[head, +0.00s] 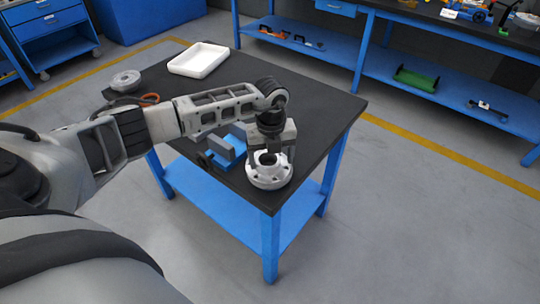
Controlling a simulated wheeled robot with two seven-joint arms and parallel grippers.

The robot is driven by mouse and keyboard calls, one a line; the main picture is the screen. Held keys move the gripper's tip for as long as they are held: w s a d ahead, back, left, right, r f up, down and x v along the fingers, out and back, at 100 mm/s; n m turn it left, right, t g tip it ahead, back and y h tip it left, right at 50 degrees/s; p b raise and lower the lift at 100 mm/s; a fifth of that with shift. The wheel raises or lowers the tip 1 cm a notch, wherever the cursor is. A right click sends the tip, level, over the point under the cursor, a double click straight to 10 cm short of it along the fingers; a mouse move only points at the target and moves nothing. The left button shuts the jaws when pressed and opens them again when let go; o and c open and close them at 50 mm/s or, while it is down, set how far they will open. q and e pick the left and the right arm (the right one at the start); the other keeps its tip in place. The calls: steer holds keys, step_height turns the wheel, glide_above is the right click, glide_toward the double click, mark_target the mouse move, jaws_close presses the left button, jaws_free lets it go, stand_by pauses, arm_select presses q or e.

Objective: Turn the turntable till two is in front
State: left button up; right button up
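A white round flanged part (269,181) with a dark centre hole and several holes around its rim sits at the near right corner of the black table. It appears to be the turntable or a shell on it; no number can be read on it. My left gripper (270,155) points down right over it, with its fingers apart on either side of the centre hole. I cannot tell whether the fingers touch or clamp the part. My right gripper is not in view.
A blue block-like fixture (229,150) stands just left of the flanged part. A white tray (199,60), a grey round part (125,80) and an orange-handled item (149,99) lie farther back on the table (325,105). The table's right side is clear.

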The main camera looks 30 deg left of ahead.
arm_select(q)
steer(key=shift+s+a+f, duration=0.15)
steer(key=shift+s+a, duration=0.05)
